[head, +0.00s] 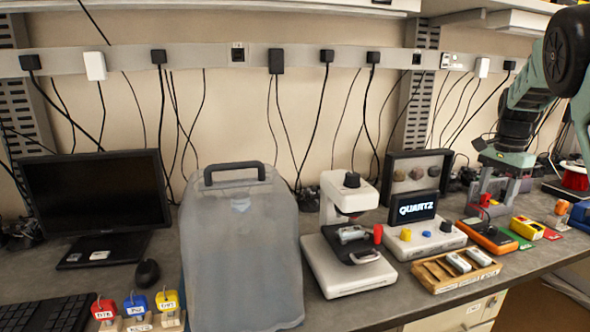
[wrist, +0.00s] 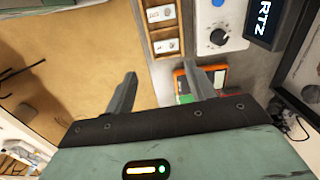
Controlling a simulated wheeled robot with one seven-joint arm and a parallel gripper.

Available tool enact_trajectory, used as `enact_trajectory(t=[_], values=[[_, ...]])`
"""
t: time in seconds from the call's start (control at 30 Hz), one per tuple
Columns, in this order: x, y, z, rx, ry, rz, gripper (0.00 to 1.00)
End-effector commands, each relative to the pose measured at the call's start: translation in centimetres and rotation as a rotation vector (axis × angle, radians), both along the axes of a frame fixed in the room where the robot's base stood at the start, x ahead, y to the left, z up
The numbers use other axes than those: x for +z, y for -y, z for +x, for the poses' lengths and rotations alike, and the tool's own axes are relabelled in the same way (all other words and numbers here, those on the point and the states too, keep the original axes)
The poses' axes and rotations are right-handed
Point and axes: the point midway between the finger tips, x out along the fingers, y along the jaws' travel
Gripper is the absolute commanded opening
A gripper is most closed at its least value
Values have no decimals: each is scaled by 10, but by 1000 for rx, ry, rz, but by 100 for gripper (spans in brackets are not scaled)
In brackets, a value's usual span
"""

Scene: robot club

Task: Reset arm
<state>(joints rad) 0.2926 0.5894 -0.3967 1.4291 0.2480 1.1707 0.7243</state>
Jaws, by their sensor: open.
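My gripper (head: 490,198) is at the right of the head view, at the end of my green-grey arm. It points down over the right part of the bench, above or near an orange meter (head: 490,236); the exact height is hard to tell. In the wrist view my gripper (wrist: 160,76) has its two grey fingers well apart, with nothing between them. The orange meter shows just beyond the right finger in the wrist view (wrist: 181,86), partly hidden by it.
A wooden tray (head: 436,284) with grey pieces lies at the bench's front edge. Yellow (head: 527,228) and red (head: 575,177) items are at right. Floor shows beyond the bench edge.

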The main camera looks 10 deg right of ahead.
Motion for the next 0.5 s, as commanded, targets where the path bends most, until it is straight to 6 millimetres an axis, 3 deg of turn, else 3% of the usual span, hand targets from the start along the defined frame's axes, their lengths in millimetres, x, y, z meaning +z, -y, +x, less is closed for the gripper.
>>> enact_trajectory(t=[0.27,0.5], values=[[-3,-52,7,137,14,31,55],[-6,-128,8,343,33,67,55]])
